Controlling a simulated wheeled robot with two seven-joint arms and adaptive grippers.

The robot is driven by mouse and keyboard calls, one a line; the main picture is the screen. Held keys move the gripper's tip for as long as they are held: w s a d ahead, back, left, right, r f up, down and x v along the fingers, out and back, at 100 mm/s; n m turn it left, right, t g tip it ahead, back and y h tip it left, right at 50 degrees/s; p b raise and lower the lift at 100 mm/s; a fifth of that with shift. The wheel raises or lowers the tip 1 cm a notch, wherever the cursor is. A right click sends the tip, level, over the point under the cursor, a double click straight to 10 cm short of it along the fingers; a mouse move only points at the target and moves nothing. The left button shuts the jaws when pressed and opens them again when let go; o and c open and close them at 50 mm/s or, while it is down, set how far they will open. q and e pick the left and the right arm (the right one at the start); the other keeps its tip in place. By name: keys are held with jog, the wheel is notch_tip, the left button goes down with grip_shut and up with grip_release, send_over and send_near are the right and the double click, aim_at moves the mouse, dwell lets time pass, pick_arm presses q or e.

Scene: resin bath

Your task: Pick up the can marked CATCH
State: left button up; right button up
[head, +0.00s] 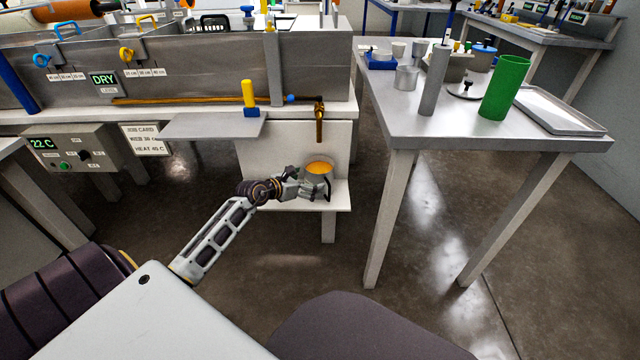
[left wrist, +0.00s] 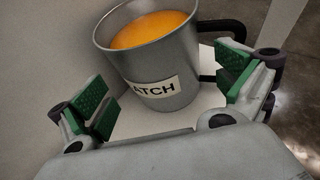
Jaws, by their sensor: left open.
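The can marked CATCH (head: 319,172) is a grey metal can holding orange liquid, with a dark handle on its right side. It stands upright on a low white shelf (head: 338,197) under the bath's tap. In the left wrist view the can (left wrist: 178,62) shows its label, partly cut to "ATCH", with its body beyond and between the fingers. My left gripper (head: 298,184) is open, at the can's near left side; in the wrist view its green-padded fingers (left wrist: 165,95) stand apart on either side. I cannot tell whether either finger touches the can. My right gripper is not in view.
A brass tap (head: 319,122) hangs above the can from the steel bath (head: 200,75). A grey plate (head: 210,126) juts out left of it. A metal table (head: 430,125) stands to the right with a green cylinder (head: 505,88) and a tray (head: 556,112). Open floor lies between.

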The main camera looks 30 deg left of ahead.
aim_at(318, 169)
pick_arm(q)
jog(key=shift+w, duration=0.1)
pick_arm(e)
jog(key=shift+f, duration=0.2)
pick_arm(q)
jog(key=shift+b+x, duration=0.35)
jog(key=shift+x, duration=0.45)
jog(key=shift+w+d+f, duration=0.2)
jog(key=shift+w+f, duration=0.1)
jog(key=shift+w, duration=0.25)
jog(key=shift+w+d+f+b, duration=0.1)
jog(key=shift+w+f+b, duration=0.15)
jog(key=shift+w+b, duration=0.3)
jog(key=shift+w+d+f, duration=0.2)
jog(key=shift+w+f, duration=0.05)
jog(key=shift+w, duration=0.4)
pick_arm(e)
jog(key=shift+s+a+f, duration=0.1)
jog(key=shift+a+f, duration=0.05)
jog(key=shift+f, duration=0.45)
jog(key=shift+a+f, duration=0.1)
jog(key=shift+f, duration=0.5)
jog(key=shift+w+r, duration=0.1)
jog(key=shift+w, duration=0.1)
